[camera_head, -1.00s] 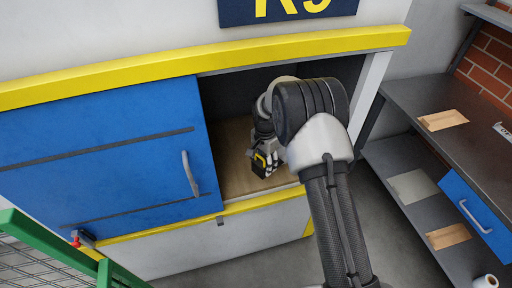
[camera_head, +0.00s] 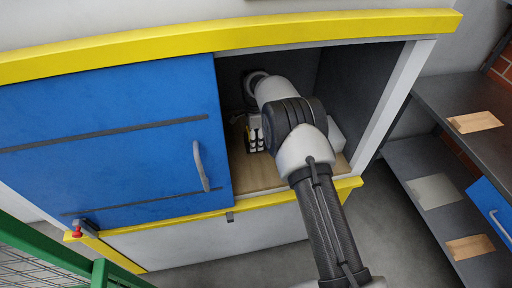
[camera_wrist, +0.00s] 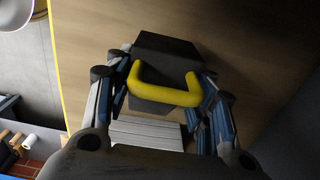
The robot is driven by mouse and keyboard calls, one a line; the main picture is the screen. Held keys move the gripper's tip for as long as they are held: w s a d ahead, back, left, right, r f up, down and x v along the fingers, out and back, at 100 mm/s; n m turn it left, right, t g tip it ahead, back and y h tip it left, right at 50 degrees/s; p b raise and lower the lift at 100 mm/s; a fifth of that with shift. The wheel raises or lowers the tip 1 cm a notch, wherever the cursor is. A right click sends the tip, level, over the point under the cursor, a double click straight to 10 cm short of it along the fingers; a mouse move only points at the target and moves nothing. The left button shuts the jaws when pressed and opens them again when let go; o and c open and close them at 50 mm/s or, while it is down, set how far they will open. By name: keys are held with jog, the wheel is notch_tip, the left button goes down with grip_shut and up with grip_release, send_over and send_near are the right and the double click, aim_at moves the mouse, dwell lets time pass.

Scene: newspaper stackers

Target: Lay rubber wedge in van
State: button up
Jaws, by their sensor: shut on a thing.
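The rubber wedge (camera_wrist: 165,52) is a dark block with a yellow handle (camera_wrist: 165,88). In the wrist view it sits between the fingers of my gripper (camera_wrist: 163,90), which is shut on it. Wooden floor boards of the van (camera_wrist: 255,45) show behind the wedge; I cannot tell whether the wedge touches them. In the head view my arm reaches through the open side of the van (camera_head: 257,183), and my gripper (camera_head: 255,138) is inside, low over the wooden floor. The wedge is not clear in the head view, as my arm hides part of that area.
A blue sliding door (camera_head: 110,140) with a grey handle covers the left of the opening. A yellow sill (camera_head: 290,197) and beam (camera_head: 240,37) border it. Dark shelves (camera_head: 430,170) with envelopes stand at the right. A green mesh frame (camera_head: 50,255) is at the lower left.

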notch_tip(320, 180, down, 4)
jog(key=shift+f+b, duration=0.15)
jog(key=shift+b, duration=0.55)
jog(key=o, duration=1.3)
jog(key=shift+o, duration=0.2)
notch_tip(320, 180, up, 8)
jog(key=p, duration=0.3)
jog(key=shift+f, duration=0.15)
